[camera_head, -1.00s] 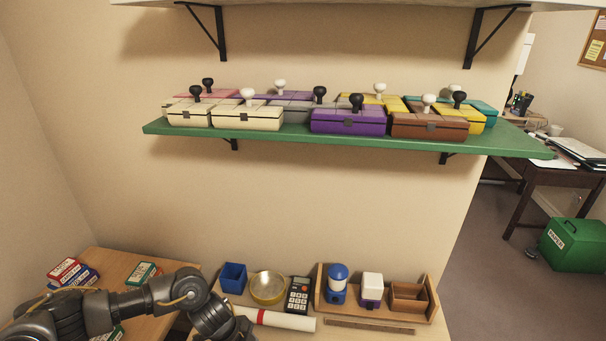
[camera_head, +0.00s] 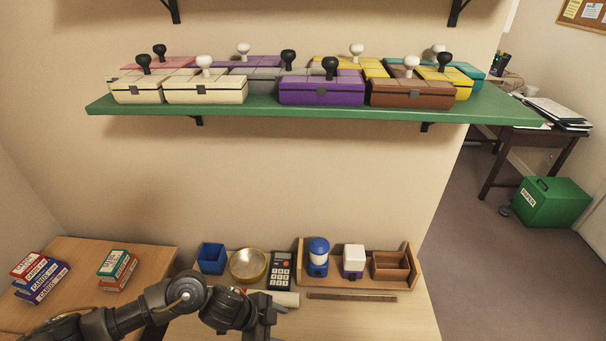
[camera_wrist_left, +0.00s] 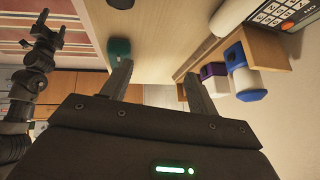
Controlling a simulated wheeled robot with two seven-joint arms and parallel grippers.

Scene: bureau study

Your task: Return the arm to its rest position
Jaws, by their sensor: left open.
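My left arm comes in low from the left in the head view. Its gripper (camera_head: 264,318) is at the front of the desk (camera_head: 415,310), overlapping a white roll (camera_head: 288,298) in the picture. In the left wrist view the two fingers of my left gripper (camera_wrist_left: 158,82) stand wide apart with nothing between them. Another dark arm of mine with its gripper (camera_wrist_left: 46,35) shows at the left of that view; its jaws are too small and dark to read. My right arm does not show in the head view.
Behind the arm stand a blue cup (camera_head: 212,258), a brass bowl (camera_head: 248,265), a calculator (camera_head: 281,271) and a wooden tray (camera_head: 413,279). Card boxes (camera_head: 40,277) lie on the left desk. A green shelf (camera_head: 270,111) with several stamp-topped boxes hangs above.

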